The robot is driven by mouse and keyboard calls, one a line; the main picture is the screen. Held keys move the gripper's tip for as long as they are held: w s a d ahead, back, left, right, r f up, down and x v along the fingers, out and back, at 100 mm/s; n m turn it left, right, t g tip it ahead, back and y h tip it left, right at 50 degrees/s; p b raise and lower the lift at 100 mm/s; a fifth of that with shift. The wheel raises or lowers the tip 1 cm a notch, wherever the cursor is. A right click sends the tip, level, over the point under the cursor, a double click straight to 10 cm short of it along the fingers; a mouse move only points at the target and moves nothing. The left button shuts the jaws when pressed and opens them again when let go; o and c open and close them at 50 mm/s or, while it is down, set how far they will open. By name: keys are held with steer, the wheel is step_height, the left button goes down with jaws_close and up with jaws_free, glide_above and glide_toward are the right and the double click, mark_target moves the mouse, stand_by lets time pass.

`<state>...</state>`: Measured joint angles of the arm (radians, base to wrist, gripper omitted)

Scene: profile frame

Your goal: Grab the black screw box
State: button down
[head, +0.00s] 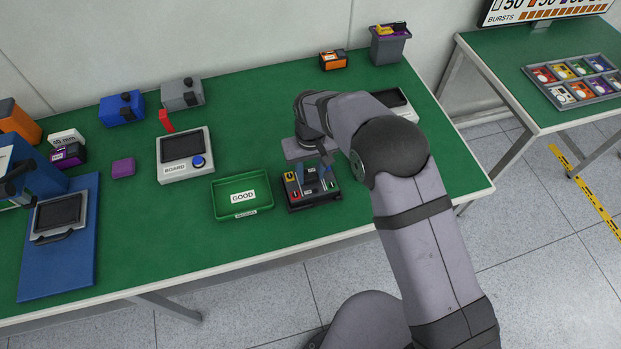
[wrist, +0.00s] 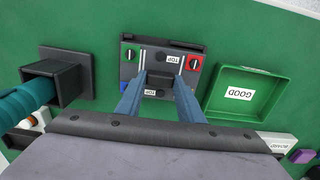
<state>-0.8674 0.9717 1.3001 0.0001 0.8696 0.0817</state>
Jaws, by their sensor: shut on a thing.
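A small black box (wrist: 160,79), apparently the screw box, sits between my fingertips in the wrist view. My gripper (wrist: 159,88) is shut on it, one blue-grey finger on each side. The box is at the middle of a dark square fixture (wrist: 127,72) with coloured corners and "TOP" labels. In the head view my gripper (head: 313,178) points down over the fixture (head: 300,208) near the table's front edge. The box is hard to make out there behind the fingers. I cannot tell whether it still touches the fixture.
A green "GOOD" tray (head: 241,212) stands just left of the fixture. Further left are a grey "BOARD" unit (head: 174,174) and a blue mat (head: 60,277). In the wrist view, a dark square holder (wrist: 73,84) with a teal-handled tool (wrist: 25,103) stands left of the fixture.

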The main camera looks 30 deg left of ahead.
mark_target(310, 176)
steer(key=shift+a+r, duration=0.1)
steer(key=shift+r, duration=0.1)
step_height(310, 176, up, 10)
steer(key=b, duration=0.3)
steer(key=shift+f, duration=0.15)
stand_by(0.3)
